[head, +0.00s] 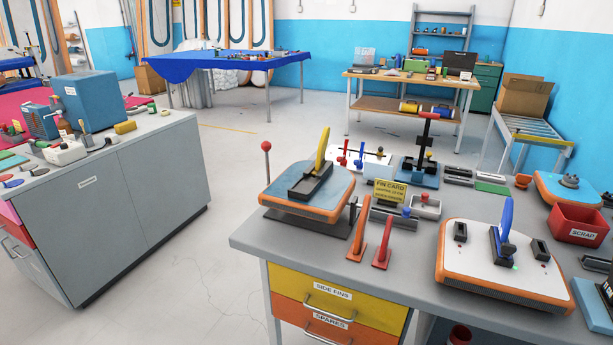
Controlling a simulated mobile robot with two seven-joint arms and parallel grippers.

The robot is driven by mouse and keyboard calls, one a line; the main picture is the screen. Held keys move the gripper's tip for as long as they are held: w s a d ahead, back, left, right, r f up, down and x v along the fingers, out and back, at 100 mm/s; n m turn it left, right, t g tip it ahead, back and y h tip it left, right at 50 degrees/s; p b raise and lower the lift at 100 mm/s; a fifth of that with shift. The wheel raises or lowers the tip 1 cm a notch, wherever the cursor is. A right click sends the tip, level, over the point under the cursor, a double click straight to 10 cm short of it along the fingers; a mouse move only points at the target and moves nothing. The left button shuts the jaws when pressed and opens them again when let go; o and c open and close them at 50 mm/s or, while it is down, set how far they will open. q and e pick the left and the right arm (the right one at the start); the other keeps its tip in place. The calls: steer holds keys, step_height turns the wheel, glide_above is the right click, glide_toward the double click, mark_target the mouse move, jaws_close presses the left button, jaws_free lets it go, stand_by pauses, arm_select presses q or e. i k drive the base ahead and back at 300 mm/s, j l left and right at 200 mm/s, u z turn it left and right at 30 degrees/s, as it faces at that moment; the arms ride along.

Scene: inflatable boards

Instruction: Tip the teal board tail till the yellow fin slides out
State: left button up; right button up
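The teal board tail (338,197) has an orange rim and rests on a dark base (300,222) at the left end of the grey workbench. It looks about level. The yellow fin (322,146) stands upright, leaning slightly, in a black fin box (309,182) on top of the board. A lever with a red knob (266,146) rises beside the board's left side; I cannot tell how it joins the base. Neither of my grippers is in view, and nothing is seen touching the board or fin.
A white board tail with a blue fin (505,219) sits to the right. Two orange-red upright pieces (382,246), a yellow fin card (389,191) and a small grey tray (426,206) lie between the boards. A red scrap bin (577,225) stands at right. Clear floor lies left of the bench.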

mark_target(323, 197)
steer(key=i+j, duration=0.1)
steer(key=i, duration=0.75)
steer(key=l+z, duration=0.05)
